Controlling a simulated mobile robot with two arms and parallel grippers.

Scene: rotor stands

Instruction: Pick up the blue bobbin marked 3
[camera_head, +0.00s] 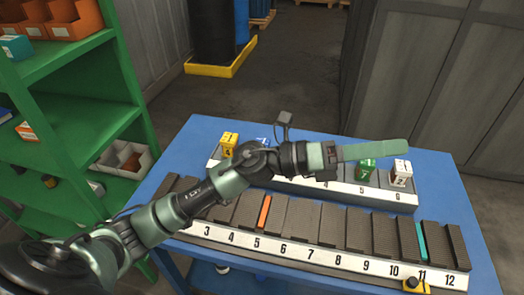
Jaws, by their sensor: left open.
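A small blue block (262,142), likely the blue bobbin, shows just behind my left arm in the back rack (375,194). Most of it is hidden and its mark cannot be read. A yellow bobbin marked 4 (229,141) stands left of it. A green bobbin marked 7 (365,170) and a white one marked 2 (401,172) stand in the rack's right part. My left gripper (400,149) is open, seen side-on, pointing right above the green and white bobbins, well right of the blue block. It appears empty. My right gripper is out of view.
The racks stand on a blue table (455,200). A front rack with numbered slots (320,258) holds dark slabs, one orange and one teal piece. A yellow piece (416,286) sits at its front edge. A green shelf (85,110) stands close on the left.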

